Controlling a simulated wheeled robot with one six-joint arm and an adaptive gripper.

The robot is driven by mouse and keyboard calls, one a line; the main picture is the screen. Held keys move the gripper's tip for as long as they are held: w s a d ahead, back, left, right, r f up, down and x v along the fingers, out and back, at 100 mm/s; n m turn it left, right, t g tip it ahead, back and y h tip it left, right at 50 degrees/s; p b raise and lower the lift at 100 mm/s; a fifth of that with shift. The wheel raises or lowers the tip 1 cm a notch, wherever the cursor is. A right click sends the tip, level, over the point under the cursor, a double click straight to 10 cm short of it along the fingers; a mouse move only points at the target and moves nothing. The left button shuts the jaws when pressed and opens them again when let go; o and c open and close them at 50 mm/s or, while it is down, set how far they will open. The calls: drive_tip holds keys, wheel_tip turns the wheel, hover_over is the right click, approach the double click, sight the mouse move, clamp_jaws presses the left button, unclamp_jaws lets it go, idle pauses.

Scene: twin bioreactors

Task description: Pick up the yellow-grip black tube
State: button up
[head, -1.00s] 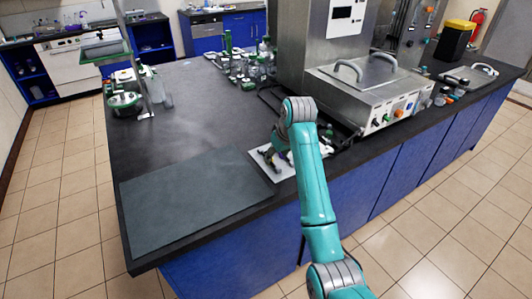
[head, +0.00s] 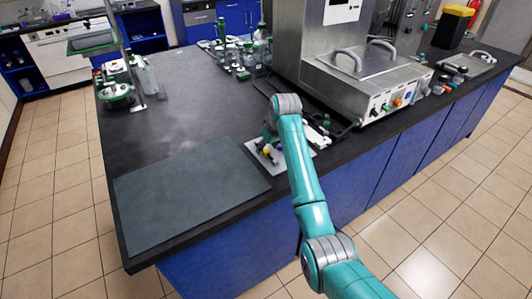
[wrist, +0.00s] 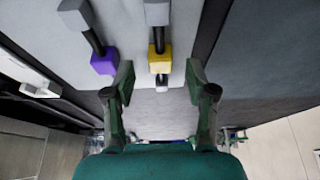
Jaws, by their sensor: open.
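The yellow-grip black tube (wrist: 160,55) shows in the wrist view on a pale tray (wrist: 130,25). It has a grey block at its far end, a black shaft, a yellow block and a small white tip. My gripper (wrist: 160,77) is open, with one finger to each side of the tube's near end in the picture; I see no contact and cannot tell the height gap. A purple-grip black tube (wrist: 103,60) lies to the left, outside the left finger. In the head view the yellow grip (head: 267,150) shows small on the tray, partly hidden by my arm.
A dark grey mat (head: 190,195) lies left of the tray on the black bench. A steel unit with handles (head: 370,75) and a cable stand to the right. Glassware (head: 240,55) stands behind. The bench's middle left is clear.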

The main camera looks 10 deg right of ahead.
drive_tip(key=shift+x, duration=1)
drive_tip(key=shift+r, duration=0.1)
clamp_jaws()
